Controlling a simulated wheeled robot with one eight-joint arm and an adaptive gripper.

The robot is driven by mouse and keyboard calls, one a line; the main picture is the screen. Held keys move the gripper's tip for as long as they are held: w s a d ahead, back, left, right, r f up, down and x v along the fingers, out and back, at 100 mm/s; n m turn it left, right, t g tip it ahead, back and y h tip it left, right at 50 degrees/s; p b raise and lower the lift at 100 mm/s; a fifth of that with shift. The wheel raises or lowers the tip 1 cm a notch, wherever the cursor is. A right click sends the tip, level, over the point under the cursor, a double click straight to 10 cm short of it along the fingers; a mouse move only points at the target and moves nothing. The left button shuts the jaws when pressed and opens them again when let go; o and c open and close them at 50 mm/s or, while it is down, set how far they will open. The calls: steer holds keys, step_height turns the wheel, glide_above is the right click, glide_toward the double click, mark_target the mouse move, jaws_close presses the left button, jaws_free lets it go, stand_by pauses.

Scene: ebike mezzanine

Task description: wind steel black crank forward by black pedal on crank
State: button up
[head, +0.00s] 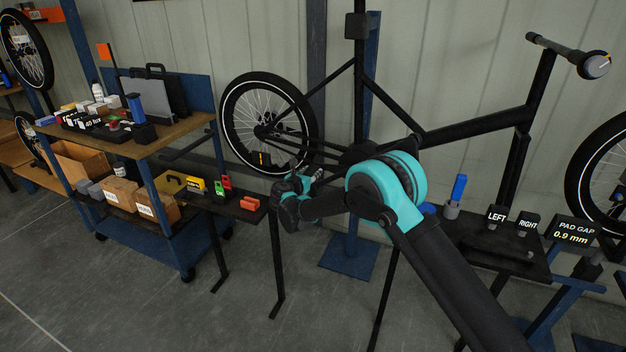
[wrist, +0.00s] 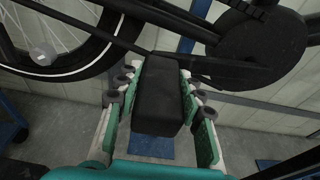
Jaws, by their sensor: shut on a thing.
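A black block-shaped pedal (wrist: 158,100) lies between the two fingers of my gripper (wrist: 157,78) in the wrist view. The gripper is shut on it, one pale finger with green pads along each side. In the head view my gripper (head: 290,203) is low beside the bike's middle, and it hides the pedal. The black crank is hard to tell from the dark frame tubes. A round black drive cover (wrist: 262,48) is up and right of the pedal in the wrist view. The black bike frame (head: 470,130) hangs on a blue stand.
The rear wheel (head: 268,122) is left of the crank area and also fills the upper left of the wrist view. A narrow dark bench (head: 215,203) with small coloured items is left of my gripper. A loaded blue cart (head: 185,128) stands farther left. Grey floor is open in front.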

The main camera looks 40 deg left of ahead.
mark_target(311, 170)
steer(key=shift+r, duration=2.5)
steer(key=shift+w+d+r, duration=0.1)
steer(key=shift+d+r, duration=0.2)
steer(key=shift+r, duration=0.7)
steer(key=shift+d+r, duration=0.25)
steer(key=shift+r, duration=0.7)
steer(key=o, duration=1)
steer(key=shift+o, duration=0.8)
steer(key=v, duration=1.2)
